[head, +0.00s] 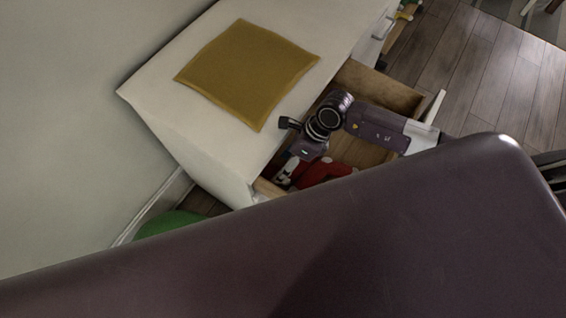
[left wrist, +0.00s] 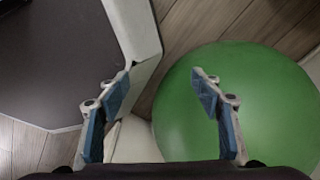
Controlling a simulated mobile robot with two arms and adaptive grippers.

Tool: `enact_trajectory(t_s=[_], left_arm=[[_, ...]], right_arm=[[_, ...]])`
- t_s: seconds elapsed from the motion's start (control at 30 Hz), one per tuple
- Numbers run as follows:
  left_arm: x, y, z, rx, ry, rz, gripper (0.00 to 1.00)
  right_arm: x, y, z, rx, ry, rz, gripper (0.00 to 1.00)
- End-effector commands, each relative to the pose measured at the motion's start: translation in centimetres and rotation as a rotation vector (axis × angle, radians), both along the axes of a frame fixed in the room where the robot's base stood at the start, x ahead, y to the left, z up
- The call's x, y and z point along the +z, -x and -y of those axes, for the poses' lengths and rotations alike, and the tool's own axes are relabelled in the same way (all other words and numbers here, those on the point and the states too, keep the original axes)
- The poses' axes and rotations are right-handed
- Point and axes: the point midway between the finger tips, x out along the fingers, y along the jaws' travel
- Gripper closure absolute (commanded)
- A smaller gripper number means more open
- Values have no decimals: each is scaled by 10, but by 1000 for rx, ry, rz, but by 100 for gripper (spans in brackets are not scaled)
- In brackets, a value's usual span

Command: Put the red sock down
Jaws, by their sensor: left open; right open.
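The red sock (head: 325,172) lies in the near end of an open wooden drawer (head: 365,80), partly hidden by my own dark body part in front. My right gripper (head: 286,172) reaches down into the drawer, open, just left of the sock. I cannot tell if its fingers touch the sock. My left gripper (left wrist: 160,88) shows in the left wrist view with its blue-padded fingers wide apart and nothing between them.
The white cabinet (head: 165,100) with the drawer bears a flat mustard cushion (head: 248,72). A big green round thing (left wrist: 255,110) stands on the wooden floor near my left gripper; green also shows beside the cabinet in the head view (head: 170,222). Floor at upper right (head: 500,75) is clear.

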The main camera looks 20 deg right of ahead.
Motion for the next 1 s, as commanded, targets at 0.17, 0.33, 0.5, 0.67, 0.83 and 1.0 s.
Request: enact_trajectory(t_s=[0.17,0.33,0.5,0.67,0.83,1.0], left_arm=[[-2,0,0,-1,0,1,40],[-8,-1,0,-1,0,1,40],[-12,-1,0,-1,0,2,40],[-14,-1,0,-1,0,2,40],[-14,-1,-1,-1,-1,2,40],[-14,-2,-1,-1,0,3,40]], right_arm=[[24,0,13,0,2,5,41],[57,1,30,0,3,4,41],[87,2,44,0,2,4,41],[103,4,52,0,1,2,41],[109,4,54,0,0,0,41],[109,4,54,0,0,0,41]])
